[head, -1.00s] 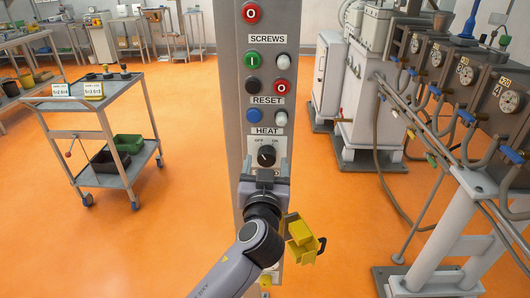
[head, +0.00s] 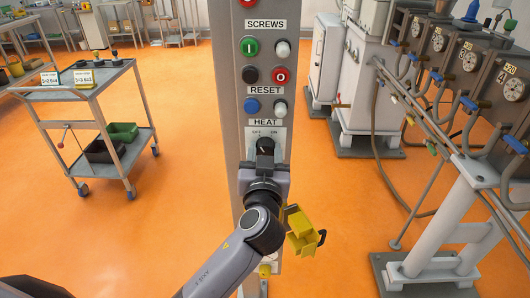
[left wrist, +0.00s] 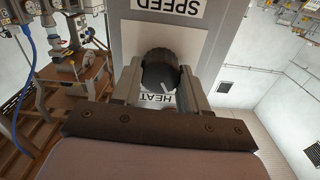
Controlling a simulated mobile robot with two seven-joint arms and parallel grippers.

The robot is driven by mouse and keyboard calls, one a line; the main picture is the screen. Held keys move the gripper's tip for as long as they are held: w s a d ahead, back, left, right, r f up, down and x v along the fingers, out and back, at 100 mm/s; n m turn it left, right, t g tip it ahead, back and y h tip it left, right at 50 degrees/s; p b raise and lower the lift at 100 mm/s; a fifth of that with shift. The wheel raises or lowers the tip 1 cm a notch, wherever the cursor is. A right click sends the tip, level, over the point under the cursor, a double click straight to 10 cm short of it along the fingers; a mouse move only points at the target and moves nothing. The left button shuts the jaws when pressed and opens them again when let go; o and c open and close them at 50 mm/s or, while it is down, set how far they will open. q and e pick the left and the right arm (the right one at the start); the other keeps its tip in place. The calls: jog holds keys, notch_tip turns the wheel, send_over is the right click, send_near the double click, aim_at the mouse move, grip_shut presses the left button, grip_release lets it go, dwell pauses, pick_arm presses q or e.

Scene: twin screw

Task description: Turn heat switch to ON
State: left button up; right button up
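The heat switch is a round black knob (head: 265,145) on a white plate marked OFF at left and ON at right, under the HEAT label on the grey column. In the left wrist view the knob (left wrist: 160,70) sits between my fingers, with the HEAT label upside down. Its white pointer mark points to the picture's lower right, which is the OFF side. My left gripper (head: 265,162) is in front of the plate, just below the knob in the head view. Its fingers (left wrist: 160,88) are apart, one on each side of the knob; firm contact cannot be seen. My right gripper is out of view.
Above the switch are a blue reset button (head: 251,105), a white button (head: 281,108) and the screw buttons. A yellow box (head: 302,232) juts from the column right of my wrist. A trolley (head: 85,95) stands left; machinery (head: 470,80) stands right. Orange floor between is clear.

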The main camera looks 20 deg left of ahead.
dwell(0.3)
pick_arm(q)
jog(key=m, duration=0.5)
jog(key=shift+m, duration=0.3)
jog(key=m, duration=0.6)
jog(key=shift+m, duration=0.3)
jog(key=o, duration=1.1)
jog(key=shift+c, duration=0.2)
